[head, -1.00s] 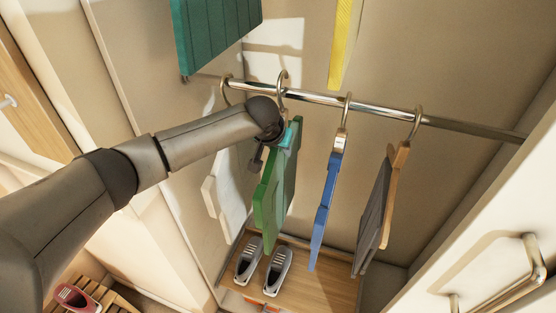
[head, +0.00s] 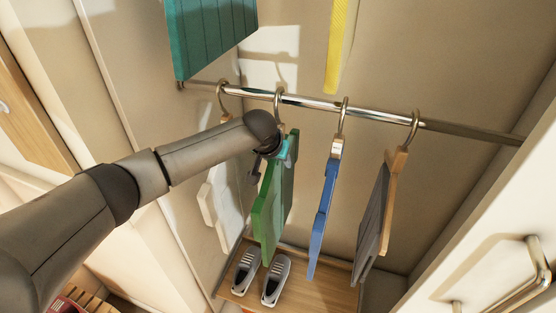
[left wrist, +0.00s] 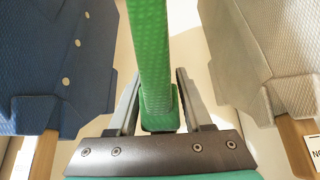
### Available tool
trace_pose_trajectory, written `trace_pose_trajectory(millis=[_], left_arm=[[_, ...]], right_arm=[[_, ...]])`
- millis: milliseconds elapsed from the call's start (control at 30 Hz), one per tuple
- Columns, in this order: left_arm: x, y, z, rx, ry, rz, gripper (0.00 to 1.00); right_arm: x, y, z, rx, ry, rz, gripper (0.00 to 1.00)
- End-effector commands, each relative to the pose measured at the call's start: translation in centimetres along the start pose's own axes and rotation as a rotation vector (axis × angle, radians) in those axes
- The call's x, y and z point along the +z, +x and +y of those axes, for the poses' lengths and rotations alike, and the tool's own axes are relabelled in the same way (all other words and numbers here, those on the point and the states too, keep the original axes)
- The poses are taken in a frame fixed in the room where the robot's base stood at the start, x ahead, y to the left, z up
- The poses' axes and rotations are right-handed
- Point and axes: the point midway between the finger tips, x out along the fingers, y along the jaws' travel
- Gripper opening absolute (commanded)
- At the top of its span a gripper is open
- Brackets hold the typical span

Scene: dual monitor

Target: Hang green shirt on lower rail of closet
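The green shirt (head: 266,208) hangs in the closet, with its hanger hook (head: 279,100) around the lower rail (head: 310,101). My left gripper (head: 272,163) is at the upper part of the shirt, just below the rail. In the left wrist view, the green shirt (left wrist: 152,60) stands edge-on between the two fingers. The fingers look apart, one on each side, with a gap beside the shirt. The fingertips are partly hidden in the head view. My right gripper is not in view.
A white shirt (head: 225,205) hangs left of the green one. A blue shirt (head: 322,215) and a grey shirt (head: 373,215) hang to the right. Teal (head: 212,35) and yellow (head: 338,45) garments hang above. Grey shoes (head: 276,280) stand below. A white door with a handle (head: 510,275) is at right.

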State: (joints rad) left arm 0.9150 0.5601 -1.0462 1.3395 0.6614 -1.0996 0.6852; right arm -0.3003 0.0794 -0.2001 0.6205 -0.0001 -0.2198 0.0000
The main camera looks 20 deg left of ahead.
Motion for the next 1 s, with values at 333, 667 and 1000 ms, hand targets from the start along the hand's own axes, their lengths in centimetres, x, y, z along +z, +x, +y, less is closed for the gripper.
trace_pose_trajectory(millis=[333, 667, 1000], left_arm=[[0.2, 0.1, 0.0, -0.001, 0.000, -0.004, 0.65], [0.1, -2.4, -0.1, 0.000, 0.001, -0.002, 0.65], [0.0, -8.1, 0.0, 0.000, 0.002, 0.001, 0.65]], right_arm=[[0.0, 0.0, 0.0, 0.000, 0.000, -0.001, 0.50], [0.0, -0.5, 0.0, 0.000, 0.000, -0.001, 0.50], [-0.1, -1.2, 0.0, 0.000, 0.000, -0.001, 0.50]])
